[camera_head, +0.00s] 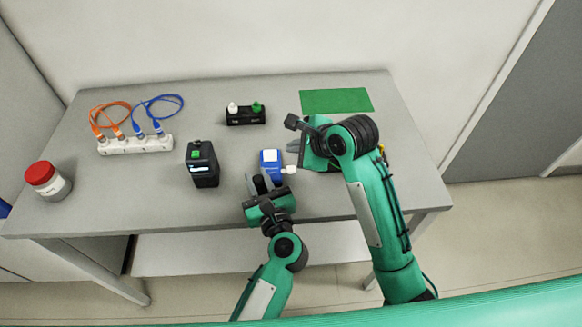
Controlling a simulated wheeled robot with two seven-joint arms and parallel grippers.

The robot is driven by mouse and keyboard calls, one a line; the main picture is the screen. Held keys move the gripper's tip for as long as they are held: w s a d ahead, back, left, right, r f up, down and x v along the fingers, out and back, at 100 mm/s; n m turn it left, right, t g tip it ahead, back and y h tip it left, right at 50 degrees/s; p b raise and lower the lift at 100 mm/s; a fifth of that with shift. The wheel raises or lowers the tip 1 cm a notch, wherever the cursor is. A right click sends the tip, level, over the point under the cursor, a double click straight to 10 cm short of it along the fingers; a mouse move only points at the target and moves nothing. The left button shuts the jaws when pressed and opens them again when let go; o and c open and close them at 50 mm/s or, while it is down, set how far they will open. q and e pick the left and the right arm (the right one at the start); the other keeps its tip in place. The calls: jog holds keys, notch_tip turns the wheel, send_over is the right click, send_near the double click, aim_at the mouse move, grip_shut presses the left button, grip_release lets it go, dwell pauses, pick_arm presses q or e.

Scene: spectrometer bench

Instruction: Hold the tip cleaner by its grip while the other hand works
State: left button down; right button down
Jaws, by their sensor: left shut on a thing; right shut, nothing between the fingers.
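A small blue device with a white face, which I take to be the tip cleaner (270,158), is near the front middle of the table. A white tip sticks out from its right side. My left gripper (260,181) is at its near end, shut on a dark part that looks like its grip; the fingers hide much of that part. My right gripper (294,147) is shut and empty, just right of the blue body and above the white tip. I cannot tell whether it touches them.
A black boxy instrument (202,164) stands to the left. A black holder (246,117) with white and green caps is behind. A white strip (136,145) with orange and blue cables, a red-lidded jar (47,181) and a green mat (336,101) lie farther out.

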pick_arm(q)
jog(key=c, duration=1.1)
grip_release()
